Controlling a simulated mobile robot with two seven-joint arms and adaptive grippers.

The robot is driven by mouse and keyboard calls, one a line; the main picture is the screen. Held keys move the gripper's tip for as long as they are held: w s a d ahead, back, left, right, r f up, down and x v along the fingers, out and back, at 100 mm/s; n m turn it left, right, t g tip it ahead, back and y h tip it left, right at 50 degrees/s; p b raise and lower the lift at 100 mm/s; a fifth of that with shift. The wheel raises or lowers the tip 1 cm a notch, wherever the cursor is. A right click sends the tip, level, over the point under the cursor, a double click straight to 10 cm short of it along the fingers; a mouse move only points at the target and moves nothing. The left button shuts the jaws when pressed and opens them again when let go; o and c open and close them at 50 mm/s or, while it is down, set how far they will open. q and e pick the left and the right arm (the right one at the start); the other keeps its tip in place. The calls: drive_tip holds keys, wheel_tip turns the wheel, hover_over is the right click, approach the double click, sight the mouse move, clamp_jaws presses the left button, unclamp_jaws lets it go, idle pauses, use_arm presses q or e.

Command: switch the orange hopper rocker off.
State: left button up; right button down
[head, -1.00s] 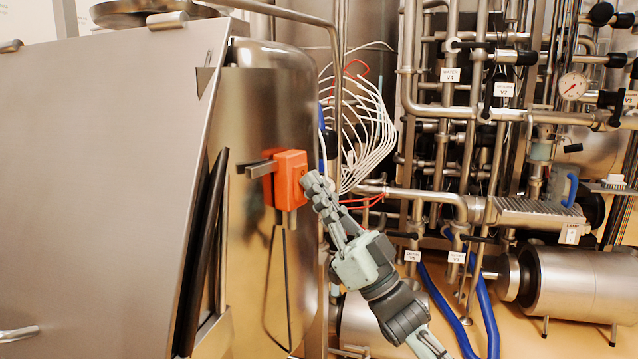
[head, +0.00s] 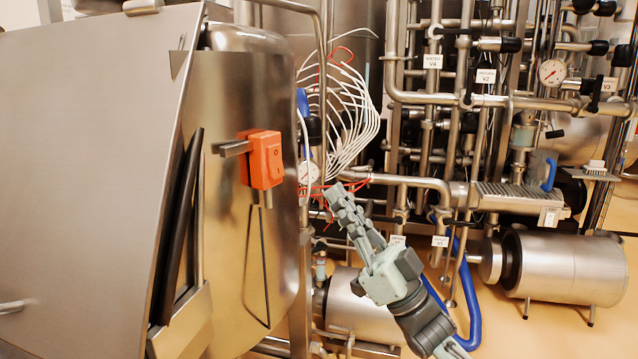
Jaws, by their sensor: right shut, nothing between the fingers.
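The orange hopper switch box (head: 262,160) is mounted on the side of the steel hopper (head: 230,95). Its rocker (head: 273,163) faces right and carries small markings; I cannot tell for certain which side is pressed in. My right gripper (head: 338,190) is shut and empty. Its fingertips are to the right of the orange box and a little lower, apart from it. My left gripper is not in view.
A grey bracket (head: 232,148) sticks out left of the orange box. White and red cables (head: 345,125) hang behind my right gripper. Steel pipes with valves (head: 430,100) and a steel motor drum (head: 560,265) fill the right side.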

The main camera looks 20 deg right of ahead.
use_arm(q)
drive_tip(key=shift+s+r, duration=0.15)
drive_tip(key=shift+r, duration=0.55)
use_arm(e)
drive_tip(key=shift+s+d+f, duration=0.8)
drive_tip(key=shift+s+f, duration=0.1)
drive_tip(key=shift+s, duration=0.15)
